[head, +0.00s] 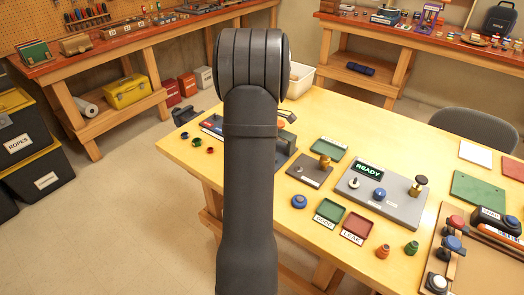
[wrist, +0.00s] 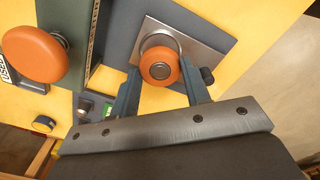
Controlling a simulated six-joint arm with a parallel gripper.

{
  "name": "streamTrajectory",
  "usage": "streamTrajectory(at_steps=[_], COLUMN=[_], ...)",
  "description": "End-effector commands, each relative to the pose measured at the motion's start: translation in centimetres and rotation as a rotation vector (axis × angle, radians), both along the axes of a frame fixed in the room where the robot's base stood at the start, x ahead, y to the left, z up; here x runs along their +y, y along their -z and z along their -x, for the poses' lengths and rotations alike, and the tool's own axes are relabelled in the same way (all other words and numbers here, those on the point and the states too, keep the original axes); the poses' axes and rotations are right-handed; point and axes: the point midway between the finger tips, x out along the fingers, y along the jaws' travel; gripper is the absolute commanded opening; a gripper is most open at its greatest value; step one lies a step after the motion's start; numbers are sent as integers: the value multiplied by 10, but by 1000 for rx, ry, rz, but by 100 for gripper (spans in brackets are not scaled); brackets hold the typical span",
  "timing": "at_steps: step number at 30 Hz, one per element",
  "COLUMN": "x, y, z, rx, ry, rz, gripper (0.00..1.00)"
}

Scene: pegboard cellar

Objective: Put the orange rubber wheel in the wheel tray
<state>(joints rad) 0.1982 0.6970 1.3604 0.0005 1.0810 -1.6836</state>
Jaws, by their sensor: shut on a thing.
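In the wrist view an orange wheel (wrist: 160,66) with a grey hub sits between the two fingers of my gripper (wrist: 160,85), which is shut on it. A pale metal ring shows behind the wheel, over a square metal plate (wrist: 205,45). I cannot tell whether the wheel touches the plate. In the head view my arm hides the gripper and the wheel. I cannot identify the wheel tray for certain; a green tray (head: 327,147) stands on the yellow table to the right of my arm.
A large orange round knob (wrist: 32,55) is at the left of the wrist view. On the table (head: 270,235) are a grey panel (head: 400,205) marked READY, small green (head: 329,213) and red (head: 357,226) trays, and several small knobs. A white bin (head: 300,75) is behind.

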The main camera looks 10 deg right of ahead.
Motion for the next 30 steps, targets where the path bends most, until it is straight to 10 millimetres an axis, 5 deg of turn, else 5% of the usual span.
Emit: streamTrajectory(at_steps=[12,20,30], x=[-69,-106,-250], y=[-52,-62,-58], z=[61,68,61], rx=[2,3,3], ry=[6,-15,-160], rz=[1,0,1], gripper=[17,17,17])
